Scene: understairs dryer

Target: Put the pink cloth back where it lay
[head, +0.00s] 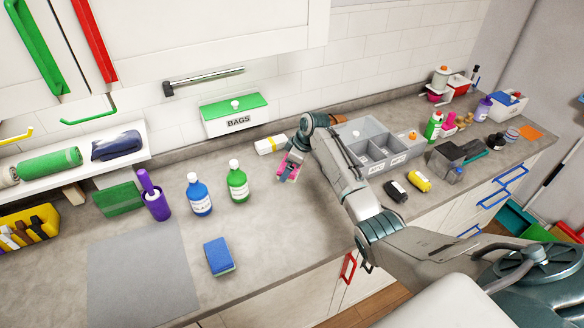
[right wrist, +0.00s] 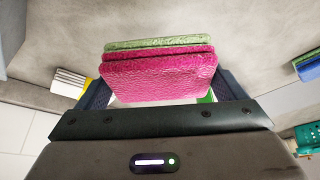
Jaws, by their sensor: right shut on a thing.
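The folded pink cloth (right wrist: 160,78) is between the jaws of my right gripper (right wrist: 165,90), which is shut on it. A green layer (right wrist: 160,42) shows along the cloth's far edge in the right wrist view; I cannot tell whether it is held too. In the head view the pink cloth (head: 288,171) shows small under my right gripper (head: 290,165), over the counter right of the green bottle (head: 238,185). The gap between cloth and counter is unclear. My left gripper is not in view.
A white and yellow block (head: 270,145) lies just behind the gripper, near the BAGS box (head: 234,116). A grey divided bin (head: 372,150) stands to the right. A blue bottle (head: 199,196) and blue sponge (head: 219,256) are left. The counter's front middle is clear.

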